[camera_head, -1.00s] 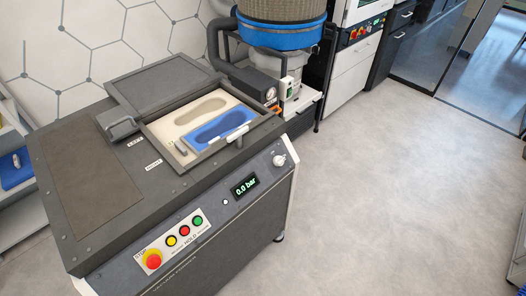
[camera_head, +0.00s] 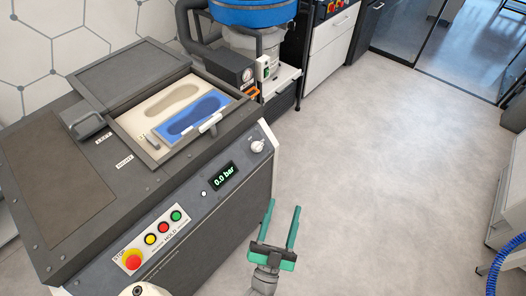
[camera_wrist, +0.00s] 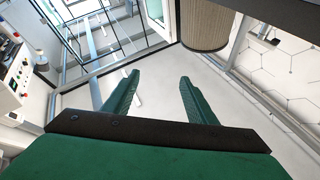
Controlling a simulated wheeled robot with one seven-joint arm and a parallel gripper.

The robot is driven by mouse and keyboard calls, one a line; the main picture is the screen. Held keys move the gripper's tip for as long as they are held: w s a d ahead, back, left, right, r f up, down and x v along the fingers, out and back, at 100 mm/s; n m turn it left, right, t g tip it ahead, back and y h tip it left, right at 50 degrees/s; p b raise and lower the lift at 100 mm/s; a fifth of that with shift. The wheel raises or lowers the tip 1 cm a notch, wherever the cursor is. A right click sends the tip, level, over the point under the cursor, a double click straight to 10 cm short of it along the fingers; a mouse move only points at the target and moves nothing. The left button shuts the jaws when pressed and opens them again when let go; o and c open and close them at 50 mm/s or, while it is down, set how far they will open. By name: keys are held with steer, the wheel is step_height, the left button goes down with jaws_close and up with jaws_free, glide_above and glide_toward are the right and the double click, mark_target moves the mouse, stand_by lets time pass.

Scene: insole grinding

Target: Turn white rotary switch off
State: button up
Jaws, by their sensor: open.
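The white rotary switch (camera_head: 257,146) sits at the right end of the grey machine's sloped front panel (camera_head: 190,215), to the right of the display (camera_head: 223,175), which reads 0.0 bar. My gripper (camera_head: 284,214) has green fingers spread apart and nothing between them. In the head view it is in front of the machine, below and to the right of the switch and apart from it. In the wrist view the gripper (camera_wrist: 156,85) is also open and empty. The switch cannot be made out in the wrist view.
A red stop button (camera_head: 132,261) and yellow, red and green buttons are on the same panel. The open tray (camera_head: 150,148) on top holds a blue insole form (camera_head: 190,118). A blue-banded collector (camera_head: 252,12) stands behind.

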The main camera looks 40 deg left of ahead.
steer(key=w+a+r+n+g+y, duration=0.1)
steer(key=w+a+n+g+y, duration=0.2)
steer(key=w+a+n+y, duration=0.4)
steer(key=n+g+y, duration=0.3)
steer(key=n+g, duration=0.4)
steer(key=g, duration=0.9)
glide_toward(260, 147)
steer(key=a, duration=0.2)
steer(key=w+a, duration=0.1)
steer(key=a, duration=0.2)
steer(key=a+f, duration=0.1)
steer(key=a, duration=0.2)
steer(key=shift+w+a+f, duration=0.1)
steer(key=shift+w, duration=0.3)
steer(key=c, duration=1)
